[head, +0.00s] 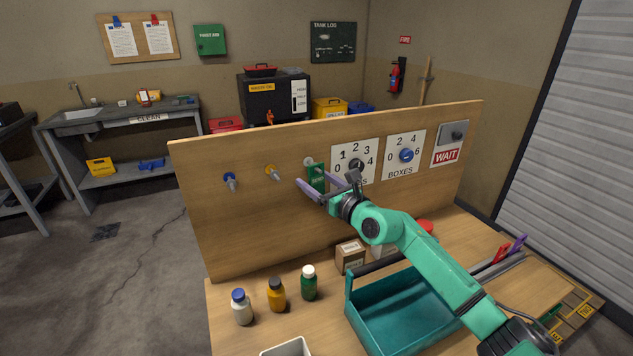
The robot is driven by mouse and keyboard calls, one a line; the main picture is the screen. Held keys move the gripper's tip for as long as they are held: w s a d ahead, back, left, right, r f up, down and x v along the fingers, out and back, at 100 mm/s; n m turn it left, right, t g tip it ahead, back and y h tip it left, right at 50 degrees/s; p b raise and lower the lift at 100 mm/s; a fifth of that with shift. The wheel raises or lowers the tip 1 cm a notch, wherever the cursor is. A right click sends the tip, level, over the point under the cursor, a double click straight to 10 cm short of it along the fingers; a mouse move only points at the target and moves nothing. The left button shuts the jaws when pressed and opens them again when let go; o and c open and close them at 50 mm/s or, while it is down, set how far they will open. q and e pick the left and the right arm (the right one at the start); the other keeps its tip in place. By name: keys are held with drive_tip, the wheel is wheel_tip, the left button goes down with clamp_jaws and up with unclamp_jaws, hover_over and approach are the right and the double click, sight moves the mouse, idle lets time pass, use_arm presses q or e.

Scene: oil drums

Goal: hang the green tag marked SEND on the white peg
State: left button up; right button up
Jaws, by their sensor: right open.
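The green tag (315,172) is upright against the wooden board, with its top at the white peg (308,160). It looks to hang there, but I cannot make out its hole on the peg. Its marking is too small to read. My right gripper (313,181) is open, with its purple fingers spread around the lower part of the tag. The fingers and wrist hide part of the tag's lower edge. My left gripper is out of view.
Left of the white peg are a yellow peg (272,172) and a blue peg (230,181). Dials (406,155) and a WAIT sign (446,156) are to the right. Several bottles (277,295), a small box (350,257) and a teal tray (365,330) stand below on the bench.

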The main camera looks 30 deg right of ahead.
drive_tip(key=o, duration=0.3)
drive_tip(key=shift+s, duration=0.1)
